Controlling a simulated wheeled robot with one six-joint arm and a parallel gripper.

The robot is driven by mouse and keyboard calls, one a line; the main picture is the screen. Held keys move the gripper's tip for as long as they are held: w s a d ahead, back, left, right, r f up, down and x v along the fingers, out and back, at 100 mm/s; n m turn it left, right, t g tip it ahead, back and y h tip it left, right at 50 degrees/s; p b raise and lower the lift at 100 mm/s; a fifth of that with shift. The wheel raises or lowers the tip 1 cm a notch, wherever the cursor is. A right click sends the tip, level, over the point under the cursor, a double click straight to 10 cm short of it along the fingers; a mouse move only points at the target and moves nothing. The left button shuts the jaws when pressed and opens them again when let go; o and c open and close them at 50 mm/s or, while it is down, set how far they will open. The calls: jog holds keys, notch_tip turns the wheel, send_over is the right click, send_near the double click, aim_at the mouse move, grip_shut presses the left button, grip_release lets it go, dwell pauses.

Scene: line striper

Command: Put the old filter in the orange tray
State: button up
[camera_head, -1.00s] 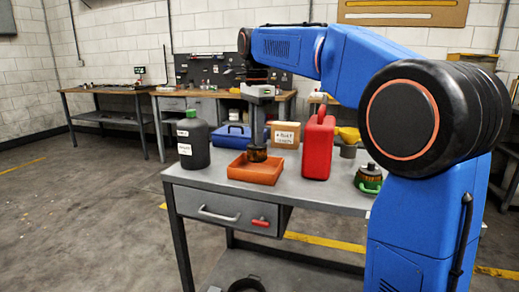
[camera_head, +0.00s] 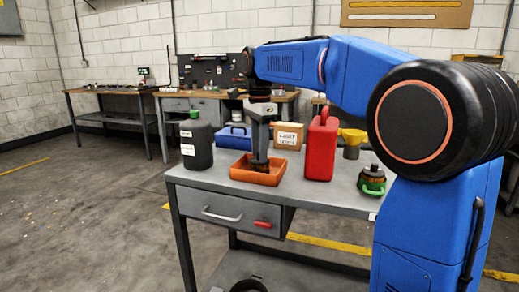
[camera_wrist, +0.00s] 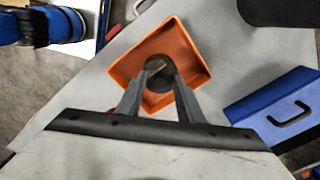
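The orange tray (camera_head: 240,173) sits on the grey workbench, near its left front. My gripper (camera_head: 259,160) points straight down into it. The old filter (camera_head: 259,167), a dark, short cylinder, is between its fingertips, inside the tray walls. In the wrist view, my gripper (camera_wrist: 161,77) has its two fingers closed against both sides of the round dark filter (camera_wrist: 159,66), with the orange tray (camera_wrist: 125,72) around it. I cannot tell whether the filter's base touches the tray floor.
A blue toolbox (camera_head: 232,137), a cardboard box (camera_head: 289,136) and a red canister (camera_head: 321,150) stand close behind and right.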

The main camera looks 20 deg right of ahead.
notch_tip(320, 180, up, 12)
jog(key=shift+r, duration=0.15)
dwell(0.6)
jog(key=s+d+f+n+t, duration=0.2)
jog(key=s+f+n, duration=0.6)
jog(key=s+f, duration=0.8)
jog(key=s+d+f+n+t, duration=0.2)
jog(key=s+d+f+n, duration=0.3)
jog(key=s+f, duration=1.2)
jog(key=n, duration=0.3)
jog(key=shift+s+t, duration=0.2)
jog(key=shift+t, duration=0.2)
